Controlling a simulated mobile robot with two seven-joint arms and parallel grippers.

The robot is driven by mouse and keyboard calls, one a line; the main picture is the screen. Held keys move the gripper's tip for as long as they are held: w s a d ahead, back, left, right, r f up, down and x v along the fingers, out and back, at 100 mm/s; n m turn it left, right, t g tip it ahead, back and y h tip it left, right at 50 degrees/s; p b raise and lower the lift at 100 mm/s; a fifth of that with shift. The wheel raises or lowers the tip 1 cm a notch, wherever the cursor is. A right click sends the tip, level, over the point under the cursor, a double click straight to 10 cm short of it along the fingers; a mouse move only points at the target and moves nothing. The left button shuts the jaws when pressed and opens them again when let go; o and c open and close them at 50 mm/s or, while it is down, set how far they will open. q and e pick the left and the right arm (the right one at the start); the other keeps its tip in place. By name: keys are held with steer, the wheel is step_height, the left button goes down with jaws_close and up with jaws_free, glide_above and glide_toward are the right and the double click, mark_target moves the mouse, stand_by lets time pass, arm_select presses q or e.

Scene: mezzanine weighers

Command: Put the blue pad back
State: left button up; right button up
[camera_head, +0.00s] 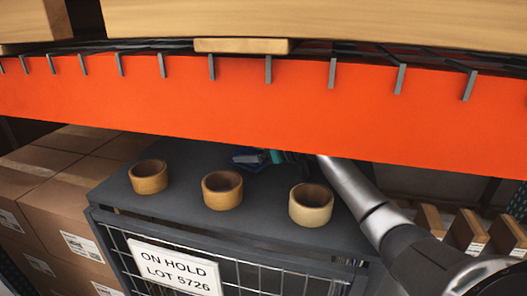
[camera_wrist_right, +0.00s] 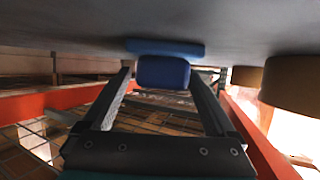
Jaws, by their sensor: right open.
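A blue pad (camera_head: 248,158) lies on the grey top of the cage, far back, partly hidden by the orange beam. In the right wrist view, which looks upside down, a dark blue block (camera_wrist_right: 163,74) shows between my finger ends, with a lighter blue flat piece (camera_wrist_right: 165,47) against the grey surface; I cannot tell whether they are one object. My right gripper (camera_head: 262,160) reaches in under the beam from the right, low over the cage top. In the wrist view its fingers (camera_wrist_right: 160,80) are apart, on either side of the dark blue block. My left gripper is not in view.
Three tan rings (camera_head: 148,177), (camera_head: 222,190), (camera_head: 311,204) stand on the cage top (camera_head: 185,215) in front of the pad. The orange beam (camera_head: 220,105) hangs close above. An "ON HOLD" sign (camera_head: 174,268) is on the cage front. Cartons (camera_head: 40,195) stand left.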

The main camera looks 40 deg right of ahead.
steer(key=shift+s+d+r, duration=0.15)
steer(key=shift+s, duration=0.15)
steer(key=b+v, duration=0.2)
steer(key=v, duration=0.7)
steer(key=shift+s, duration=0.35)
steer(key=shift+v, duration=0.9)
steer(key=shift+w+r, duration=0.1)
steer(key=shift+r, duration=0.05)
